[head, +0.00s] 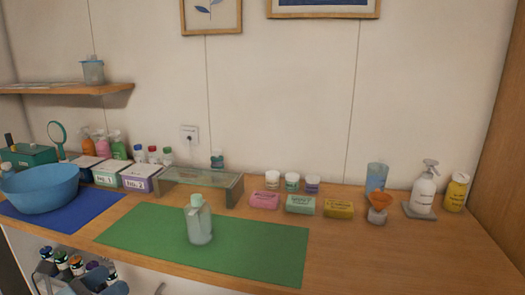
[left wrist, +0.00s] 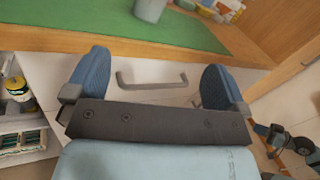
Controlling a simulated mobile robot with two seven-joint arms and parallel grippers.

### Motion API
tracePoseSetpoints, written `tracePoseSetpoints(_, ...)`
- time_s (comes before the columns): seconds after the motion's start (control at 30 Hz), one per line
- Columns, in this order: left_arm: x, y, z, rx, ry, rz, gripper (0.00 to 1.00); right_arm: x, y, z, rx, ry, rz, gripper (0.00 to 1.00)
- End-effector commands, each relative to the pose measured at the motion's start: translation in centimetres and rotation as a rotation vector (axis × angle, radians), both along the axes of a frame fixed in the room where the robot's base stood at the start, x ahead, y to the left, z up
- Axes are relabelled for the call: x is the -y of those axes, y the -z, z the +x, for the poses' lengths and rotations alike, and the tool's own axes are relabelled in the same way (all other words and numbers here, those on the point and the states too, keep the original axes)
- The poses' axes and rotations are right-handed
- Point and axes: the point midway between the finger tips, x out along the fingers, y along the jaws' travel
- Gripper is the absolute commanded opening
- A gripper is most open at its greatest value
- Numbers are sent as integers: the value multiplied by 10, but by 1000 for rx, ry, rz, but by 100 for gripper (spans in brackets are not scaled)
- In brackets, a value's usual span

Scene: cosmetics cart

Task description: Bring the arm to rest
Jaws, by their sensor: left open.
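My left gripper (left wrist: 155,72) shows in the left wrist view with its two blue fingers wide apart and nothing between them. It is in front of the counter's front face, below the top's edge, apart from the green mat (left wrist: 75,18). A grey drawer handle (left wrist: 152,80) shows beyond the gap between the fingers. In the head view, parts at the lower left may be this gripper, but I cannot tell for sure.
A translucent bottle (head: 199,226) stands upright on the green mat (head: 265,245). A blue bowl (head: 40,188) sits on a blue mat (head: 68,215) at left. Soaps (head: 301,205), a pump bottle (head: 423,192) and a glass-topped stand (head: 200,178) are farther back. The counter's right front is clear.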

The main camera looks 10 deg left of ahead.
Motion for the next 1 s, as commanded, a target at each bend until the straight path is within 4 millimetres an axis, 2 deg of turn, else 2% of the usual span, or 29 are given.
tracePoseSetpoints(0.03,9,11,-5,-42,-10,-147,100,0,0,0,1,0,0,0)
tracePoseSetpoints(0.17,28,37,-16,-166,-55,-559,100,1,-2,2,5,0,-1,0)
tracePoseSetpoints(0.27,45,67,-28,-294,-111,-927,100,2,-3,5,11,1,-3,0)
tracePoseSetpoints(0.37,70,108,-45,-463,-203,-1360,100,2,-3,5,13,1,-4,0)
tracePoseSetpoints(0.5,120,168,-79,-727,-381,-1948,100,1,-3,3,9,0,-1,0)
tracePoseSetpoints(0.6,157,198,-102,-886,-509,-2252,100,1,-2,2,6,0,-2,0)
tracePoseSetpoints(0.7,194,219,-126,-1028,-638,-2490,100,1,-1,1,3,0,-2,0)
tracePoseSetpoints(0.8,232,234,-149,-1166,-774,-2692,100,1,0,1,2,0,-2,0)
tracePoseSetpoints(0.87,228,209,-148,-1159,-773,-2689,100,1,-25,0,-2,0,-3,0)
tracePoseSetpoints(1.0,225,182,-149,-1152,-773,-2677,100,2,-57,0,6,0,-8,0)
